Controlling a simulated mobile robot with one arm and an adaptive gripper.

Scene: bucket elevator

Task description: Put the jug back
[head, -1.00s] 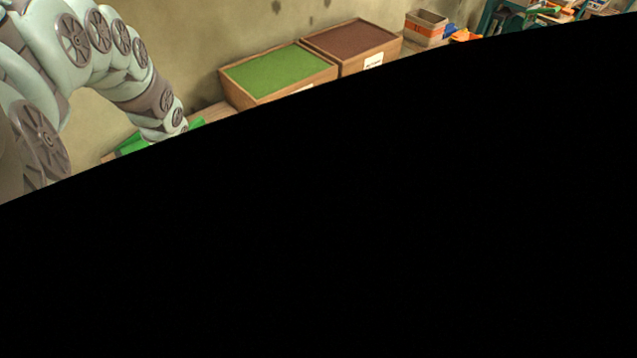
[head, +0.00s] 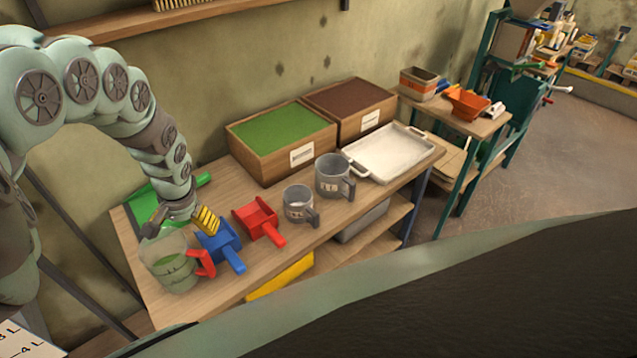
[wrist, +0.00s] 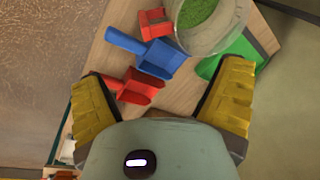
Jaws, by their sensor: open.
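A clear jug (head: 172,262) with a red handle and green contents stands at the left end of the wooden bench (head: 222,287). In the wrist view the jug (wrist: 207,25) is at the top, beyond the fingertips. My gripper (head: 197,222) is open, with yellow finger pads, just above and beside the jug and the blue scoop (head: 222,243). In the wrist view my gripper's fingers (wrist: 165,74) are wide apart, with the blue scoop (wrist: 155,56) and red scoop (wrist: 133,88) showing between or below them. Nothing is seen held.
A green scoop or tray (head: 143,205) lies behind the jug. Two grey measuring jugs (head: 299,204) (head: 334,177) stand mid-bench. Behind are a green-filled box (head: 285,138) and a brown-filled box (head: 350,100). A white tray (head: 392,152) lies at right. Some wood is bare near the front edge.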

